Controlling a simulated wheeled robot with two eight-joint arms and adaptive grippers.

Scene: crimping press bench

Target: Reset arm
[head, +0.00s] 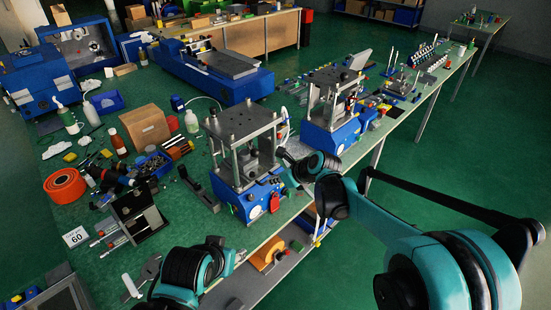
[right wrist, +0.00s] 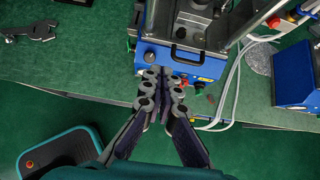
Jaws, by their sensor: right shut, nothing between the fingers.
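My right gripper (right wrist: 160,80) is shut and empty. Its fingertips are close together in front of the blue base of a press (right wrist: 183,60); I cannot tell whether they touch it. In the head view my right arm comes in from the lower right, and the right gripper (head: 286,160) shows beside the nearer press (head: 240,150), partly hidden by my own arm. A teal and black part of my left arm shows at the bottom, over the bench's front edge.
A second press (head: 333,105) stands farther along the green bench. An orange roll (head: 65,186), a cardboard box (head: 145,126) and loose tools lie to the left. Pale cables (right wrist: 228,105) run beside the nearer press. A shelf below the bench holds several items. Green floor is clear at right.

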